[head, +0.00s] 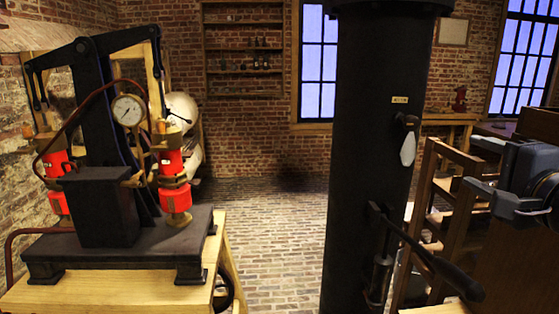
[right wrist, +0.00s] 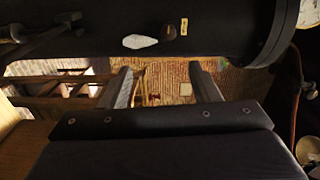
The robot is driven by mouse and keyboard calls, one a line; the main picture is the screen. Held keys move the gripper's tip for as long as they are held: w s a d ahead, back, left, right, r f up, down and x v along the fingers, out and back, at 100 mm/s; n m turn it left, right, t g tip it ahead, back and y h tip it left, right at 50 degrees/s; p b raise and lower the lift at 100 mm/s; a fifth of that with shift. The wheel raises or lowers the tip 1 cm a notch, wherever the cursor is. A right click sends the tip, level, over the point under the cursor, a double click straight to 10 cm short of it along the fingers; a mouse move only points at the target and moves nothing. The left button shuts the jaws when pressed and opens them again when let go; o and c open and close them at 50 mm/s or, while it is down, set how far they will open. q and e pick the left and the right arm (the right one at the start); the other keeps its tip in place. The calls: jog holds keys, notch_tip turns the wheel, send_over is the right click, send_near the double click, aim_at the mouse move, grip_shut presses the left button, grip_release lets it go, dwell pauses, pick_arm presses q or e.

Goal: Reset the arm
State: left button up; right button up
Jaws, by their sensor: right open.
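My right gripper (head: 484,192) is at the right edge of the head view, with its fingers pointing left. In the right wrist view its two fingers (right wrist: 163,90) stand wide apart with nothing between them. It is beside a wooden frame and to the right of a tall black column (head: 375,130). The column also spans the top of the right wrist view (right wrist: 100,30). My left gripper shows in neither view.
A black press with a gauge (head: 128,110) and red cylinders (head: 172,175) stands on a wooden table (head: 190,297) at the left. The column carries a dark lever (head: 425,258). A wooden frame (head: 420,215) stands near my right gripper. The brick floor (head: 270,225) between press and column is clear.

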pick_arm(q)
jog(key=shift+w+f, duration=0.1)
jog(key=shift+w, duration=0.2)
pick_arm(e)
jog(key=s+a+f+n+g, duration=0.3)
jog(key=s+f, duration=0.3)
jog(key=f, duration=0.5)
jog(key=s+a+f+n+g+y, duration=0.1)
jog(key=s+a+f+n+g, duration=0.3)
jog(key=f, duration=0.8)
jog(key=s+a+f+n+g+y, duration=0.1)
jog(key=s+a+f+n+g, duration=0.3)
jog(key=s+f+n, duration=0.3)
notch_tip(320, 180, down, 5)
jog(key=s+g, duration=0.1)
jog(key=s, duration=0.2)
jog(key=shift+a+r, duration=0.2)
jog(key=shift+a, duration=0.05)
